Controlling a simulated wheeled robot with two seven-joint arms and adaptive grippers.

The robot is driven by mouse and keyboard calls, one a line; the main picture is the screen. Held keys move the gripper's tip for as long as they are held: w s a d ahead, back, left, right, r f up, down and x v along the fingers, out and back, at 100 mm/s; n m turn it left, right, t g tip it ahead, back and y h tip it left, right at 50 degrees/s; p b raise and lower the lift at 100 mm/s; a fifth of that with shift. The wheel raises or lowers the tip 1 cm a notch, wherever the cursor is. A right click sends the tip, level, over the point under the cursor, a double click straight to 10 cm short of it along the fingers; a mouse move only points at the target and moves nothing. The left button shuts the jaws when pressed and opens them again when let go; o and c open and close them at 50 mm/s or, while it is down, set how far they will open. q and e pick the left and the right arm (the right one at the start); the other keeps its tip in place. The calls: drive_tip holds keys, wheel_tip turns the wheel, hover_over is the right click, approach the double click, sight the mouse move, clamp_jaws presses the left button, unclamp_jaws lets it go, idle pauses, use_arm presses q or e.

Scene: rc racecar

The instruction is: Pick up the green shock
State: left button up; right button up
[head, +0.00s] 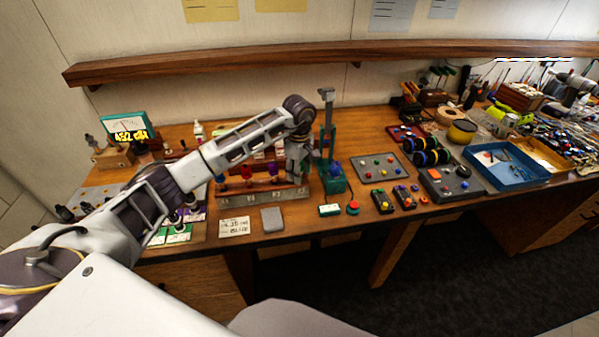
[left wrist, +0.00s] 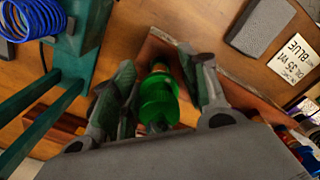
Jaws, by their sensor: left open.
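The green shock (left wrist: 158,100) shows in the left wrist view as a bright green ribbed body, standing at one end of a wooden rack (head: 285,193). My left gripper (left wrist: 158,65) is open, with one finger on each side of the shock; I cannot tell whether either finger touches it. In the head view my left gripper (head: 298,165) points down over the right end of the rack and hides the green shock. Other coloured shocks (head: 247,173) stand in the rack to the left. My right gripper is not in view.
A green press-like stand (head: 328,125) with a blue coil (left wrist: 32,18) is close beside my left gripper. A grey block (head: 271,219) and a written card (head: 234,227) lie in front of the rack. A grey button panel (head: 381,168) lies to the right.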

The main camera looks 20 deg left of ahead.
use_arm(q)
drive_tip(key=shift+c, duration=1)
drive_tip(key=c, duration=0.7)
drive_tip(key=shift+c, duration=0.2)
drive_tip(key=shift+r+b, duration=1)
drive_tip(key=shift+r, duration=4)
drive_tip(key=shift+r, duration=0.1)
